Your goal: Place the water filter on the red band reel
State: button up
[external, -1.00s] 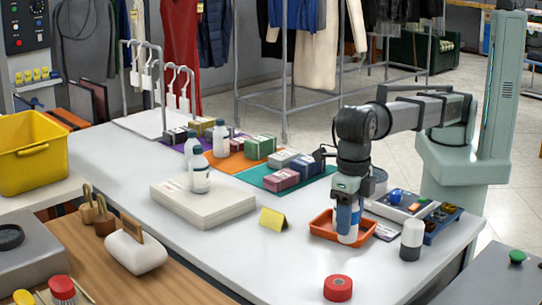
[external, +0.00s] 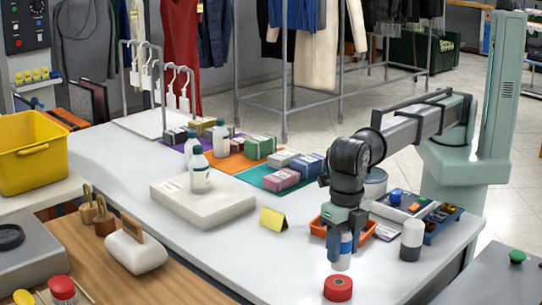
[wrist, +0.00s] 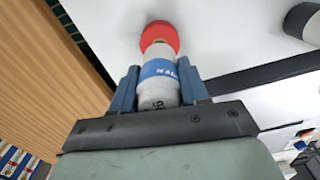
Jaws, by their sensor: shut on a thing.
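The water filter (external: 343,260) is a white cylinder with a blue band. My gripper (external: 345,247) is shut on it and holds it upright over the front of the white table. In the wrist view the filter (wrist: 160,80) sits between the two blue fingers of my gripper (wrist: 158,88). The red band reel (external: 338,289) lies on the table just below and in front of the filter. In the wrist view the reel (wrist: 160,36) shows past the filter's far end, partly hidden by it. I cannot tell whether the two touch.
An orange tray (external: 314,228) stands behind my gripper. A white bottle with a dark base (external: 411,241) is to the right. A yellow folded card (external: 273,219) and a pale flat box (external: 203,204) are to the left. The table front left of the reel is clear.

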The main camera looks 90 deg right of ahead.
aim_at(349, 273)
jog(key=shift+f, duration=1.9)
jog(key=shift+f, duration=0.1)
jog(key=o, duration=1.1)
notch_tip(349, 273, up, 12)
jog(key=shift+r, duration=0.15)
